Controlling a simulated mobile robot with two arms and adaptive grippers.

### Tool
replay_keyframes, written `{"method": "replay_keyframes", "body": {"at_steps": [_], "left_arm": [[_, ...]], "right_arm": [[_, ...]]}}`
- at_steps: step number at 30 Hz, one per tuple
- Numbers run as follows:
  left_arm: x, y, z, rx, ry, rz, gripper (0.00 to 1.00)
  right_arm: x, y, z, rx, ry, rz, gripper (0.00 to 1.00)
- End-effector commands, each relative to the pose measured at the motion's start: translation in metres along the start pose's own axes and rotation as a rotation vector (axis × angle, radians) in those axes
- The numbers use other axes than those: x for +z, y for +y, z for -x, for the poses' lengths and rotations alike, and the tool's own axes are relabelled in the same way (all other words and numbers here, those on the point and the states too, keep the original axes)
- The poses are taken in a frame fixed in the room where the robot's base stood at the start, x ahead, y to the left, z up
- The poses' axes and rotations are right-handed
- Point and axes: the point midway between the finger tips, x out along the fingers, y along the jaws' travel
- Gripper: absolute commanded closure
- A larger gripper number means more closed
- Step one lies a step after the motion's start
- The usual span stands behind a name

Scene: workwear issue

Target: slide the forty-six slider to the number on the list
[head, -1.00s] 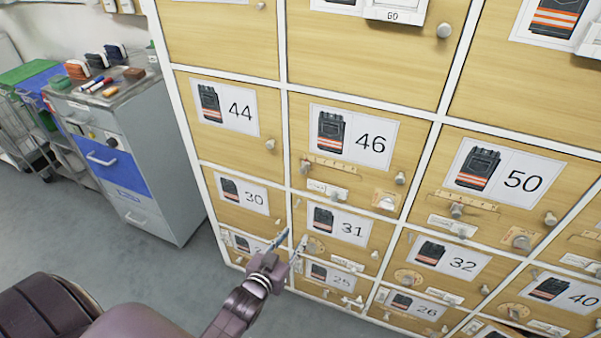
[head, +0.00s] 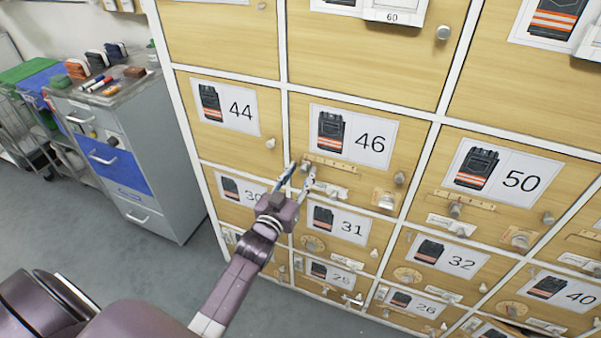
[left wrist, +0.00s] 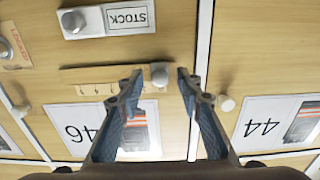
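The forty-six door (head: 385,110) is pale wood with a card showing a dark garment and 46. Below the card is its slider rail (head: 345,168), a wooden strip with small marks; it also shows in the left wrist view (left wrist: 95,74). The grey slider knob (left wrist: 159,75) sits at the end of the rail nearest the 44 door. My left gripper (head: 302,170) is open at that end. In the left wrist view its fingertips (left wrist: 159,74) stand apart on either side of the knob; contact cannot be told. My right gripper and the list are not seen.
Below the rail are a STOCK label (left wrist: 127,17) with a grey knob and a small plate with another knob (head: 386,201). A round door knob (head: 399,178) sticks out at the right. A grey cabinet (head: 150,180) with pens on top stands at the left.

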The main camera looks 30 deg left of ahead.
Motion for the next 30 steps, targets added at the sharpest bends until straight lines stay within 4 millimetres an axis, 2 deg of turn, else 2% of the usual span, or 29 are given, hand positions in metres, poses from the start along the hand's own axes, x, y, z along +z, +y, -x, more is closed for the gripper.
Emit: {"method": "replay_keyframes", "body": {"at_steps": [8, 17, 26, 30], "left_arm": [[0.000, 0.000, -0.001, 0.000, 0.000, 0.000, 0.68], [0.000, 0.000, -0.001, 0.000, 0.000, 0.000, 1.00], [0.000, 0.000, -0.001, 0.000, 0.000, 0.000, 1.00], [0.000, 0.010, -0.001, 0.000, -0.001, 0.003, 1.00]], "right_arm": [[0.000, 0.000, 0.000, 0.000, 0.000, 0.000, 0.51], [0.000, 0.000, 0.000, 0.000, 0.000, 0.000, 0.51], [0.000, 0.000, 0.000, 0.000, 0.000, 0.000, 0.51], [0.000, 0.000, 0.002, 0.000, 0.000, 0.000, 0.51]]}}
